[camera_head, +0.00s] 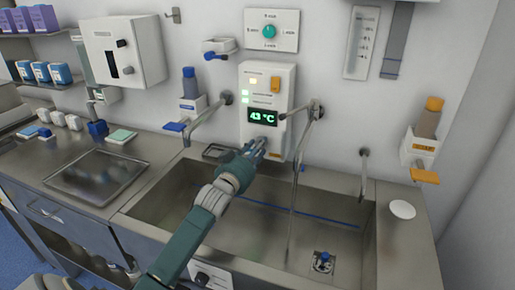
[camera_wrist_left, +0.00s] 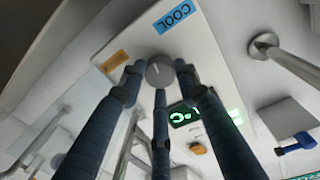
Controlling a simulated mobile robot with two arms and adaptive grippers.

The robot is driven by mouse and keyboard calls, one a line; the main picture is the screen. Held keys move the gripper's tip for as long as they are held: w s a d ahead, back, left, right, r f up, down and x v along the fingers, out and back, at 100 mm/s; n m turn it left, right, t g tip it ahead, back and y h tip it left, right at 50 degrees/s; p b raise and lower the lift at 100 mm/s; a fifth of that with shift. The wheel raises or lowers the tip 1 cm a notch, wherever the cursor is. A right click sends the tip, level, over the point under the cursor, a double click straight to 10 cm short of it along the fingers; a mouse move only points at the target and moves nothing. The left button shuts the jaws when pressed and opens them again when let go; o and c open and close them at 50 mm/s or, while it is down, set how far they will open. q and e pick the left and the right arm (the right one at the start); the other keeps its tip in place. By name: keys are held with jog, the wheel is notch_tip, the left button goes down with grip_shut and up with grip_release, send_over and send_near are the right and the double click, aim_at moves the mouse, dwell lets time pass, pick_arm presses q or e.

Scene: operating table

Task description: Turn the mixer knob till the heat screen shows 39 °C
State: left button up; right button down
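The heat screen (camera_head: 262,116) on the white wall unit reads 43 °C in green; in the left wrist view the screen (camera_wrist_left: 184,117) is partly covered by a finger. The mixer knob (camera_wrist_left: 159,70) is a small round grey knob with a pale pointer line, between an orange label and a blue COOL label. My left gripper (camera_head: 256,148) is at the lower part of the unit and hides the knob in the head view. In the wrist view its three dark blue fingers (camera_wrist_left: 158,82) close around the knob, tips at its rim. My right gripper is not in view.
The steel sink (camera_head: 325,235) lies below the unit, with a tall thin spout (camera_head: 293,200) just right of my gripper. A tap pipe (camera_head: 210,110) is on the left. A dark tray (camera_head: 97,176) lies on the left counter.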

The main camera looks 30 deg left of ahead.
pick_arm(q)
jog(key=shift+c, duration=0.2)
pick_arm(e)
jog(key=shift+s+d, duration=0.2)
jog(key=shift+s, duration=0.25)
pick_arm(q)
jog(key=shift+n, duration=0.4)
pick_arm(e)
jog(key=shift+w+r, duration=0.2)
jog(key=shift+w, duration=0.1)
pick_arm(q)
jog(key=shift+n+p, duration=1.9)
jog(key=shift+n, duration=3.7)
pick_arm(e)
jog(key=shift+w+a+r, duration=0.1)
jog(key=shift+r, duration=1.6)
pick_arm(q)
jog(key=shift+t+y, duration=0.3)
jog(key=shift+y, duration=0.1)
